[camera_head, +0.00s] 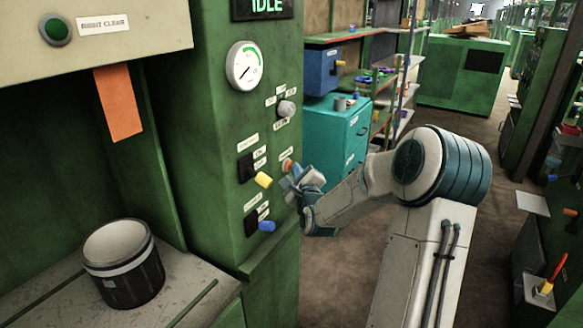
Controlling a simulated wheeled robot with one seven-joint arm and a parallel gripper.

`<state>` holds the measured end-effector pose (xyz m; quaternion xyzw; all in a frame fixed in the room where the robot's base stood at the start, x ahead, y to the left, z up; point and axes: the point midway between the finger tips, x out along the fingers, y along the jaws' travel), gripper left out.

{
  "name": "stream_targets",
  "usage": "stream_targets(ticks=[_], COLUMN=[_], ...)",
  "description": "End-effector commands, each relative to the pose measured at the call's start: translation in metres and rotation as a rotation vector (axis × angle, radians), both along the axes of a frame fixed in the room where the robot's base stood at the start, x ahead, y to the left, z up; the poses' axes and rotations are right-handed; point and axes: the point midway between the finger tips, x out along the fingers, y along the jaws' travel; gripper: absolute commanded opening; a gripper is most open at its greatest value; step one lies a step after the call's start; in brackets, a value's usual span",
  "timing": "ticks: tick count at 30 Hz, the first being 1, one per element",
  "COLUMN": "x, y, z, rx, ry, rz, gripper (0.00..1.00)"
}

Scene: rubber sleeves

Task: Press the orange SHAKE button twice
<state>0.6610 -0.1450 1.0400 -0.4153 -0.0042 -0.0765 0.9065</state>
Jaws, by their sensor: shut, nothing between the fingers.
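The orange button (287,164) shows on the side panel of the green machine (215,150), below the grey knob and under a small white label too small to read. My gripper (290,186) is shut and empty, at the panel just below and in front of the orange button. Its fingertips are small here and partly overlap the panel, so I cannot tell whether they touch the button. My arm reaches in from the right.
Beside the button are a grey knob (285,108), a yellow lever (263,180) and a blue lever (267,226). A gauge (243,66) and an IDLE display (263,7) sit above. A black-and-white bucket (122,263) stands at left. A teal cabinet (335,135) stands behind.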

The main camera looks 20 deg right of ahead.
Motion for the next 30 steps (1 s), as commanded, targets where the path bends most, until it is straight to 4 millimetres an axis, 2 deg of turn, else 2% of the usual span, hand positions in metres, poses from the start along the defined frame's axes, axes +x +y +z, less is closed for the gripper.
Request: stream_targets(ticks=[10,20,30], x=[0.0,-0.012,-0.013], y=[0.0,-0.008,-0.01], z=[0.0,0.0,0.0], rx=[0.0,-0.001,0.0], ry=[0.0,0.0,0.0], rz=[0.001,0.0,0.0], gripper=[0.0,0.0,0.0])
